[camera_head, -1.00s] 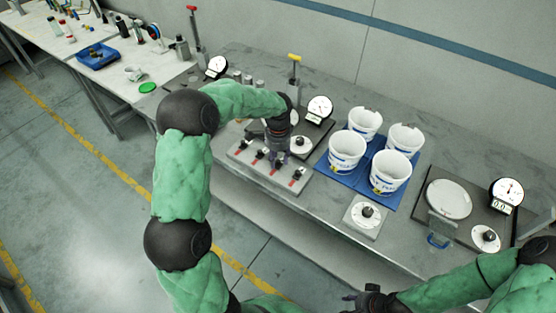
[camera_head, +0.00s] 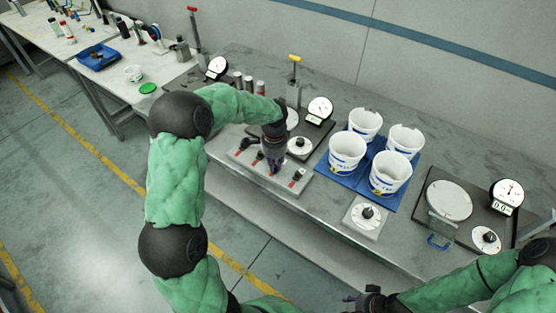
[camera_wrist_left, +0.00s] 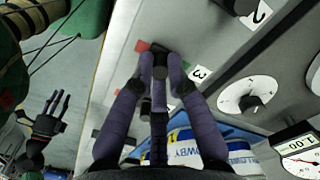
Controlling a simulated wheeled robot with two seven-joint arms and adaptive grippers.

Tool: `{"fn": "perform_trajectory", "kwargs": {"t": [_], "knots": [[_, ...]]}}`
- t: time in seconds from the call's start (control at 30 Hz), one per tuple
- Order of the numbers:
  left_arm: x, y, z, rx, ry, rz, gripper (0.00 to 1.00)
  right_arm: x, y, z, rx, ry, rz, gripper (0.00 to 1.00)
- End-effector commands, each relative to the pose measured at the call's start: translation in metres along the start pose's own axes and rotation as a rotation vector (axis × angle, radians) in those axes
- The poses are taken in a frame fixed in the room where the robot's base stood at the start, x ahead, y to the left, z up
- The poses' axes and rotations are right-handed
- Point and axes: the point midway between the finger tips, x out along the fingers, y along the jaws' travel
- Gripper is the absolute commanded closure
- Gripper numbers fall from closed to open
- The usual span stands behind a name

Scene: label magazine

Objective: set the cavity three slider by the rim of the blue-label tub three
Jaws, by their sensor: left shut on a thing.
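The slider panel (camera_head: 240,158) is a grey plate at the bench's front edge, with black knobs and red marks. My left gripper (camera_head: 273,168) is down on it, hiding part of its middle. In the left wrist view, my left gripper (camera_wrist_left: 160,82) is shut on a black slider knob (camera_wrist_left: 160,58) beside the label 3 (camera_wrist_left: 199,73). Four white tubs with blue labels (camera_head: 347,148) stand right of the panel; the wrist view shows a blue label (camera_wrist_left: 185,148) behind my fingers. I cannot read which tub is three. My right gripper (camera_head: 368,300) is low, off the bench, its fingers apart.
A round dial (camera_head: 367,212) sits in front of the tubs' blue mat (camera_head: 335,176). A scale plate (camera_head: 448,198) and gauge (camera_head: 507,192) are at right. Another gauge (camera_head: 320,110) and a yellow-topped post (camera_head: 294,68) stand behind the panel.

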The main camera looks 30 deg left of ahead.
Motion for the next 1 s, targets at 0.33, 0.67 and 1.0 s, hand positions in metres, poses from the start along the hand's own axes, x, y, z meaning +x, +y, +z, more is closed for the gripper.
{"fn": "perform_trajectory", "kwargs": {"t": [0.33, 0.67, 1.0], "knots": [[-0.0006, 0.0091, 0.0152, 0.000, -0.002, -0.001, 1.00, -0.0009, -0.0003, 0.0000, 0.000, 0.000, 0.000, 0.60], [-0.0003, 0.0094, 0.0152, 0.000, -0.003, 0.000, 0.59, -0.0009, -0.0003, 0.0001, 0.000, 0.000, 0.000, 0.60], [-0.0063, 0.0089, 0.0141, -0.001, 0.000, -0.002, 0.59, -0.0008, -0.0003, 0.0000, 0.000, 0.000, 0.000, 0.60]]}}
